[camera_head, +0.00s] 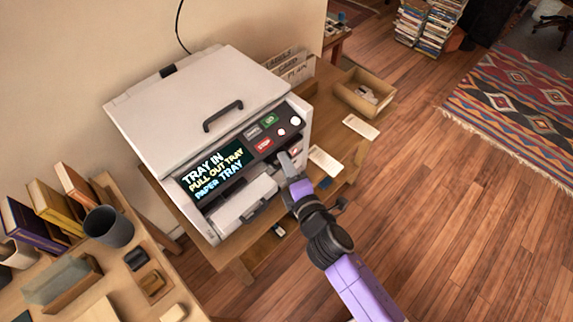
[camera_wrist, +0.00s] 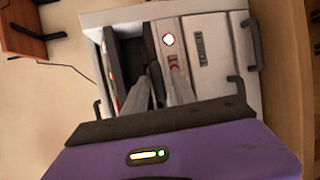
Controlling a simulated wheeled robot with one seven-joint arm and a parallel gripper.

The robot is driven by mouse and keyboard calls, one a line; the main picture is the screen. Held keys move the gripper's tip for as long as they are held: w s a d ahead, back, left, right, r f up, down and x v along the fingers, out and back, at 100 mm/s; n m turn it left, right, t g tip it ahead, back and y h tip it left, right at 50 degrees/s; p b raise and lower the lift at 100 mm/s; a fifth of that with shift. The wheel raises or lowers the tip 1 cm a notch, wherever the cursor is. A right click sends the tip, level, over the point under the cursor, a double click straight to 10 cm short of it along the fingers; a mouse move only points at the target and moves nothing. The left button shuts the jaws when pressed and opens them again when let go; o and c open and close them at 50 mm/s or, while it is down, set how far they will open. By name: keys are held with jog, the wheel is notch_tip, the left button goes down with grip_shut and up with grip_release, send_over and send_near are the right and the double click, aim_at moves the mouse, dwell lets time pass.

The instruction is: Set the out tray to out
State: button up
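The copier-like machine (camera_head: 190,100) has a light grey lid with a dark handle (camera_head: 222,115). Its screen (camera_head: 215,170) reads "TRAY IN", "PULL OUT TRAY", "PAPER TRAY". A light front tray (camera_head: 245,200) with a dark handle sits low on the front, below the screen. My gripper (camera_head: 290,163) is at the right part of the front, below the buttons and right of the tray. In the wrist view, my gripper (camera_wrist: 163,72) has its two grey fingers slightly apart, near a small red part (camera_wrist: 173,61). Whether they touch the machine cannot be told.
The machine stands on a wooden table, with papers (camera_head: 325,160) and a wooden box (camera_head: 364,94) to its right. A desk at lower left holds books (camera_head: 50,207) and a dark cup (camera_head: 109,227). The wooden floor (camera_head: 450,230) at right is clear.

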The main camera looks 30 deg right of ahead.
grip_shut()
dwell(1.4)
